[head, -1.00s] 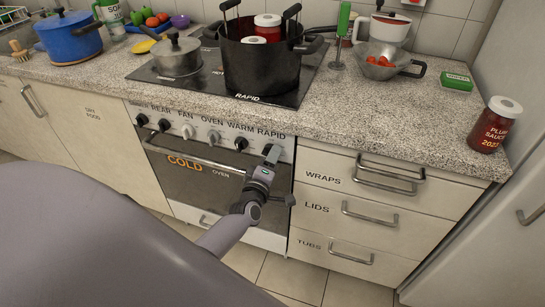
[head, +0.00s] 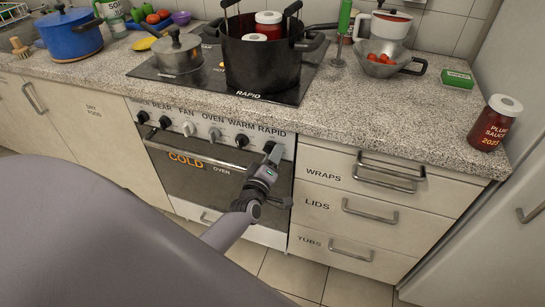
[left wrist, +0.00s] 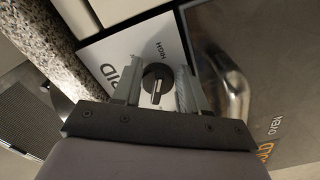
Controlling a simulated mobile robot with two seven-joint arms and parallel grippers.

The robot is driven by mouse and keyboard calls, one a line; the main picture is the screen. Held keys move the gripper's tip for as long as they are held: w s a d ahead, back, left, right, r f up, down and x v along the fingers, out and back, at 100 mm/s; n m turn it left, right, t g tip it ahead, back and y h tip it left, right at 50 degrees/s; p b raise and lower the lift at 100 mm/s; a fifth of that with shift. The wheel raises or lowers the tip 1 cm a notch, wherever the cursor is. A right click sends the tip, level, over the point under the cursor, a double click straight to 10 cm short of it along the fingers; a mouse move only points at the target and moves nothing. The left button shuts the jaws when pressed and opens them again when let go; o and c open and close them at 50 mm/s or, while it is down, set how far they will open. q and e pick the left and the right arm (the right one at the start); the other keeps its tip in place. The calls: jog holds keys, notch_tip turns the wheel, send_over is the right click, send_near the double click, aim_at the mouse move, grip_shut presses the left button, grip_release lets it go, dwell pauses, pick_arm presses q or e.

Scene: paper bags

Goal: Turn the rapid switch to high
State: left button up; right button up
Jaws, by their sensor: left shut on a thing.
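The rapid switch (left wrist: 156,82) is a round black knob with a white pointer mark. It sits on the white oven panel, and the words HIGH and RAPID show beside it in the left wrist view. My left gripper (left wrist: 157,88) has one finger on each side of the knob and is shut on it. In the head view my left gripper (head: 271,153) is at the right end of the knob row, under the RAPID label, and hides the knob. Whether the pointer lines up with HIGH is hard to tell. My right gripper is in neither view.
The oven handle (head: 195,158) runs just below the knobs. A large black pot (head: 262,70) with jars stands on the hob above. Drawer handles (head: 390,178) stick out to the right. A plum sauce jar (head: 492,125) is near the counter's right edge.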

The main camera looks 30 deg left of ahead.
pick_arm(q)
jog(key=o, duration=1)
jog(key=shift+o, duration=0.2)
jog(key=v, duration=0.7)
jog(key=shift+p, duration=0.4)
jog(key=shift+s, duration=0.1)
jog(key=s+d+f+m+g+h, duration=0.2)
jog(key=s+d+m, duration=0.3)
jog(key=s+m, duration=0.3)
jog(key=s+d+f+m+g+h, duration=0.3)
jog(key=s+m, duration=0.6)
jog(key=s, duration=0.3)
jog(key=d+g+h, duration=0.1)
jog(key=d+g, duration=0.1)
jog(key=d, duration=0.1)
jog(key=shift+d+f, duration=0.2)
jog(key=shift+f, duration=0.15)
